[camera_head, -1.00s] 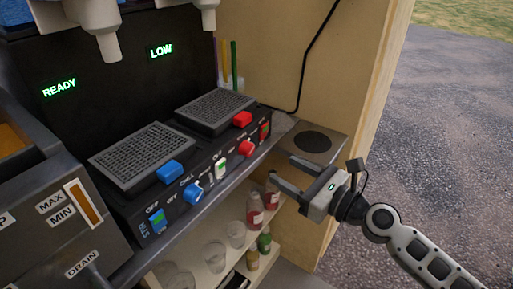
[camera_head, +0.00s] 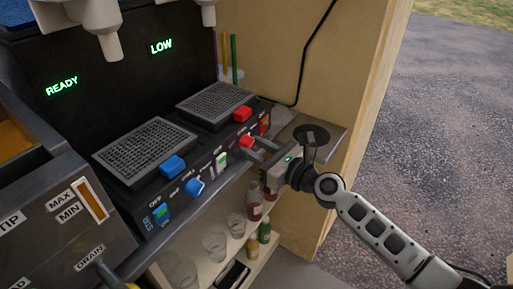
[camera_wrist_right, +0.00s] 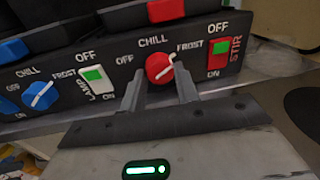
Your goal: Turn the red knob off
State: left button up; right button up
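The red knob (camera_wrist_right: 158,68) is on the black front panel of the machine, with OFF at its left, CHILL above and FROST at its right. Its white pointer slants up and right, toward FROST. In the head view the knob (camera_head: 247,141) is partly behind my right gripper (camera_head: 262,151). In the right wrist view my right gripper (camera_wrist_right: 160,83) is open, its fingertips at either side of the knob's lower part. Whether they touch it is unclear. My left gripper is not in view.
A red STIR switch (camera_wrist_right: 219,53) is right of the knob and a green-and-white LAMP switch (camera_wrist_right: 96,81) left of it. A blue knob (camera_head: 194,187) is further left. Bottles and cups stand on a shelf (camera_head: 228,262) below. A wooden wall (camera_head: 350,80) rises at the right.

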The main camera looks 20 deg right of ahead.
jog(key=shift+c, duration=1.3)
